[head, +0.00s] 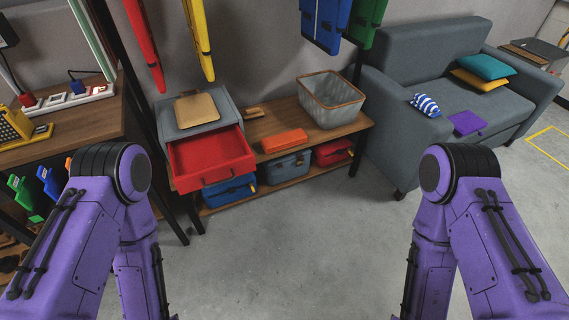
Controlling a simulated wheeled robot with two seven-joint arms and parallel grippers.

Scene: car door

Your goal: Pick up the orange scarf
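A flat orange thing (285,141), which looks like the folded scarf, lies on top of the low wooden bench (350,128). It is just right of the open red drawer (212,160) and in front of the grey bin (331,99). Nothing touches it from above. My two purple arms show at the lower left and lower right, with their forearms running down past the bottom edge. Both grippers are out of view.
A blue box (230,190), a grey-blue case (287,167) and a red box (333,152) sit on the bench's lower shelf. A grey sofa (440,80) stands at right, a cluttered desk (90,118) at left. The concrete floor (290,260) ahead is clear.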

